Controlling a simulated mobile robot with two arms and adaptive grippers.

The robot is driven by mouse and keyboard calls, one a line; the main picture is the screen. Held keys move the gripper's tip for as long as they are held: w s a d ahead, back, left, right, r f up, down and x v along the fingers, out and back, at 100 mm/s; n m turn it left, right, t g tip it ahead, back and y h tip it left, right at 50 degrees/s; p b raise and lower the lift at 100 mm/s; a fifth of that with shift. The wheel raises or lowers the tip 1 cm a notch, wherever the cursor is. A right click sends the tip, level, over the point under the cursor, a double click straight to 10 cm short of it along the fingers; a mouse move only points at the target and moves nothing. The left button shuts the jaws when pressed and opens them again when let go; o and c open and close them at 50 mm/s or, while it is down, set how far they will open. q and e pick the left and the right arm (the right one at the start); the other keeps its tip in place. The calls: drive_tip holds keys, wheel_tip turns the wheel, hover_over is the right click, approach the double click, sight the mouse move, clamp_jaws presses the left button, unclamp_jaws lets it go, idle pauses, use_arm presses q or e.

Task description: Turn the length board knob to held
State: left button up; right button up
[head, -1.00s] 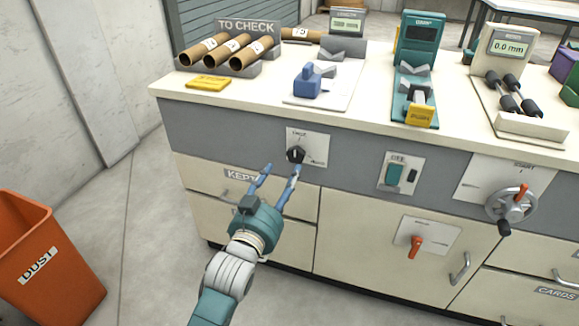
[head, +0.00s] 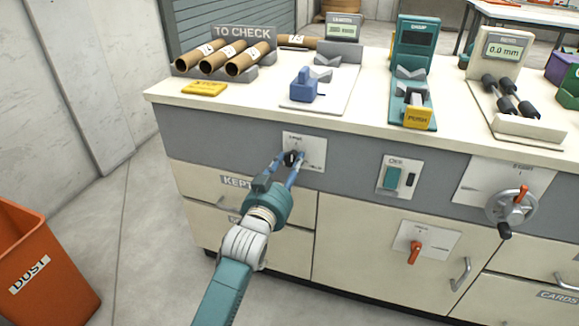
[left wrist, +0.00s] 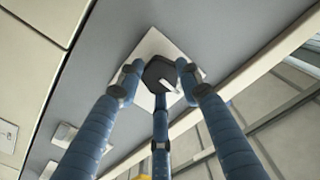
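The length board knob (head: 291,158) is dark and sits on a small white plate (head: 316,153) on the grey front of the bench. My left gripper (head: 291,156) is at the knob, with its blue fingers around it. In the left wrist view the dark knob (left wrist: 161,72) sits between the fingertips, which appear to touch its sides; a third finger comes up from below. A white mark shows on the knob's lower right there. The plate's lettering is too small to read, and the fingers partly cover the knob in the head view. My right gripper is not in view.
To the right on the bench front are a green switch (head: 392,177), an orange lever (head: 414,253) and a crank wheel (head: 512,206). Cardboard tubes (head: 248,58) and a blue clamp (head: 304,86) are on top. An orange dust bin (head: 55,262) stands at left.

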use_arm(q)
drive_tip(key=shift+a+f, duration=0.1)
drive_tip(key=shift+f, duration=0.25)
drive_tip(key=shift+c, duration=0.6)
